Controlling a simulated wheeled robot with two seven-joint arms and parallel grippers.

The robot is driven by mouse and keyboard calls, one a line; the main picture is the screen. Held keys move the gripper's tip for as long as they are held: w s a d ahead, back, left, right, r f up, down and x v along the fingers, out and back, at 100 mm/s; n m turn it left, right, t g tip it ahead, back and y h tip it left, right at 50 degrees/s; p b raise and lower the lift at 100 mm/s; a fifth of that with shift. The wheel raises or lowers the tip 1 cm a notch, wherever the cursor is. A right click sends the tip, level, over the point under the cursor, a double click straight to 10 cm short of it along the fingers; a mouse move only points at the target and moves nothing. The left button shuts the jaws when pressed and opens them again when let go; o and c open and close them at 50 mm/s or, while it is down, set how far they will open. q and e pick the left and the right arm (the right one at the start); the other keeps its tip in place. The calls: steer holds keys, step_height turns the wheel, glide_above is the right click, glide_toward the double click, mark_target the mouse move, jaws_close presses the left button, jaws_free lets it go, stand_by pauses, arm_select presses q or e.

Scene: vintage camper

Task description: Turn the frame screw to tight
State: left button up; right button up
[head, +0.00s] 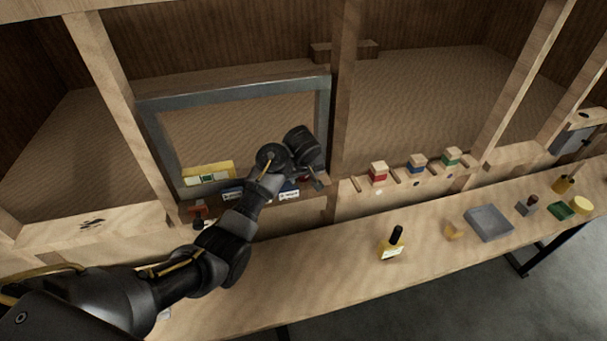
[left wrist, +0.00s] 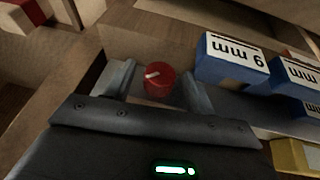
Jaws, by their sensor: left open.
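The frame screw is a red round knob with a white pointer mark, seen close up in the left wrist view (left wrist: 158,74). In the head view, a bit of red (head: 303,179) shows at the lower right of the grey metal frame (head: 322,115), mostly hidden by my left gripper (head: 317,183). In the left wrist view, my left gripper (left wrist: 160,88) is open, with one finger on each side of the knob. I cannot tell if the fingers touch it. My right gripper is not in view.
White-and-blue mm-labelled blocks (left wrist: 231,58) stand beside the knob. A yellow block (head: 208,174) lies at the frame's lower left, with another red part (head: 198,210) below.

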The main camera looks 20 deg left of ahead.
arm_select(q)
steer(key=c, duration=1)
steer(key=shift+w+d+m+g+y, duration=0.1)
steer(key=shift+d+m+g+y, duration=0.1)
steer(key=shift+g+y, duration=0.5)
steer(key=shift+d+m+g+y, duration=0.1)
steer(key=shift+m+g+y, duration=0.15)
steer(key=shift+y, duration=0.75)
steer(key=o, duration=1)
